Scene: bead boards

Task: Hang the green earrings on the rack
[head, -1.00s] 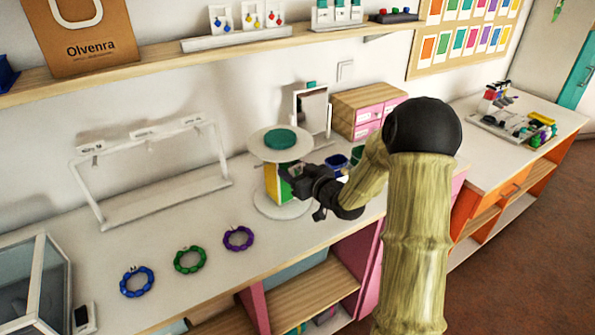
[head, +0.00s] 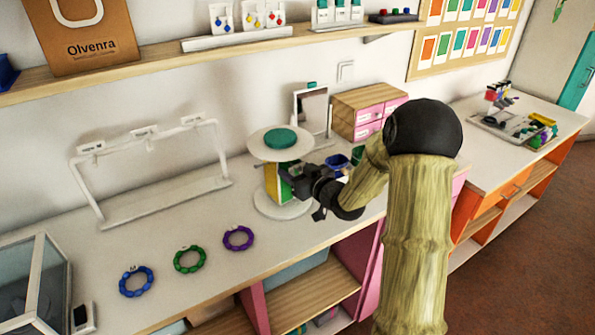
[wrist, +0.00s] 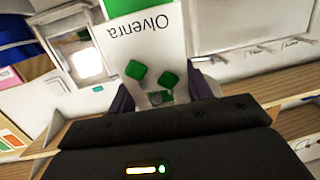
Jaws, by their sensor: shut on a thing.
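A white card printed "Olvenra" (wrist: 152,40) fills the upper middle of the wrist view, upside down. Two green earrings (wrist: 168,79) show on it, with a smaller green piece just below. My gripper (wrist: 163,97) is shut on the card, with dark fingers at either side of its near end. In the head view my gripper (head: 290,178) is beside a round white stand (head: 283,207) with coloured panels; the held card is hardly visible there. A white frame rack (head: 165,208) with small labelled holders along its top bar stands to the left.
Blue, green (head: 190,259) and purple bracelets lie at the counter's front. A glass case (head: 35,290) is at left. A mirror (head: 312,110) and pink drawer box (head: 368,112) stand behind the stand. The shelf above holds an earring display (head: 235,39).

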